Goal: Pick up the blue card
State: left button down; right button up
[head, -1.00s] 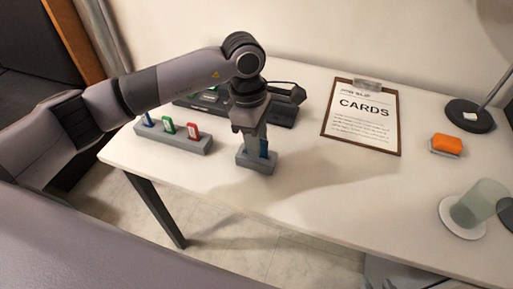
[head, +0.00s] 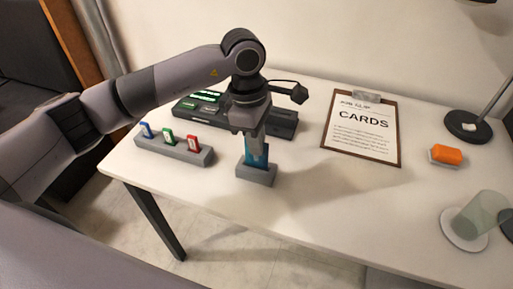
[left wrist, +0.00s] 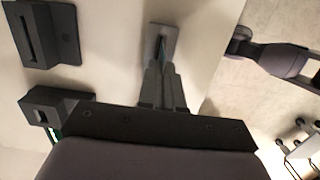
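A blue card (head: 256,158) stands upright at a small grey holder (head: 257,175) near the front of the desk. My left gripper (head: 258,144) points down over it, its fingers closed together around the card's upper part. In the left wrist view my left gripper (left wrist: 163,72) shows narrow fingers close together just over the holder (left wrist: 163,40); the card between them is seen nearly edge-on. Whether the card's lower edge is still in the slot is unclear. Another blue card (head: 147,130) stands in a grey rack (head: 180,153). My right gripper is not in view.
The rack also holds a green card (head: 168,137) and a red card (head: 193,144). A clipboard (head: 361,148), orange block (head: 447,154), lamp base (head: 468,126) and cup (head: 482,213) are to the right. The desk's middle front is clear.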

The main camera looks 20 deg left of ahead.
pick_arm(q)
notch_tip(320, 180, up, 17)
jog(key=shift+r, duration=0.15)
